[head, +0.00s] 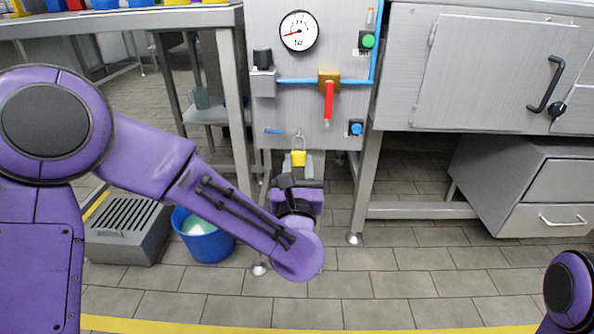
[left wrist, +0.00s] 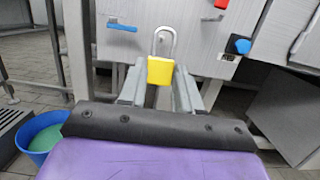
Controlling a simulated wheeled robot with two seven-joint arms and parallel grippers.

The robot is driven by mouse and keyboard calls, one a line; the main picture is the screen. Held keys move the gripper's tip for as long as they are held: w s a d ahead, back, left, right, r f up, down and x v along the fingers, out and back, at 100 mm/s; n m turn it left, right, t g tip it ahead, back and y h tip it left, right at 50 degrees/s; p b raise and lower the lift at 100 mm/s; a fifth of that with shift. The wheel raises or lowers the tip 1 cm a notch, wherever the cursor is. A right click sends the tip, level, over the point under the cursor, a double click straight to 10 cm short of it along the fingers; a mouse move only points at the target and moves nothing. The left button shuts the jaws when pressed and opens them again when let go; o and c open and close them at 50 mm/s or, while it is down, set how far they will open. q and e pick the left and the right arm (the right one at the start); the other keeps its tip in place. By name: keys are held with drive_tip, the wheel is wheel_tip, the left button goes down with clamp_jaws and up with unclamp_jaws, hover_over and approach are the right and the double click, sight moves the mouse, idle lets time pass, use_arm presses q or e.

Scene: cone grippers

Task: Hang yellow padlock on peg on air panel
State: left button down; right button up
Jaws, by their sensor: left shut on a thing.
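The yellow padlock (head: 299,158) is upright, with its silver shackle pointing up, in front of the lower part of the grey air panel (head: 292,100). In the left wrist view the padlock's yellow body (left wrist: 160,71) sits between the grey fingers of my left gripper (left wrist: 160,83), which is shut on it. The shackle looks empty. My right gripper is out of view.
The panel carries a gauge (head: 299,31), a red valve handle (head: 328,103), a green button (head: 367,40) and a blue knob (head: 355,128). A blue bucket (head: 208,246) and a grey grated box (head: 126,232) stand on the floor at left. A grey cabinet (head: 490,80) is at right.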

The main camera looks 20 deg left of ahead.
sight(298, 163)
use_arm(q)
drive_tip(key=shift+w+a+f, duration=0.1)
drive_tip(key=shift+w+a, duration=0.15)
drive_tip(key=shift+w, duration=0.5)
drive_tip(key=shift+w+a+f, duration=0.1)
drive_tip(key=shift+w+a, duration=0.1)
drive_tip(key=shift+w, duration=0.5)
drive_tip(key=shift+w+f, duration=0.2)
drive_tip(key=shift+f, duration=0.05)
drive_tip(key=shift+w+a+f+b, duration=0.1)
drive_tip(key=shift+w+a+b, duration=0.05)
drive_tip(key=shift+w+b, duration=0.2)
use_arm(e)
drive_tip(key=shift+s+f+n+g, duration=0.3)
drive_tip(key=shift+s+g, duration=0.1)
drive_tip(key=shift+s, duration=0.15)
use_arm(q)
drive_tip(key=c, duration=0.7)
unclamp_jaws()
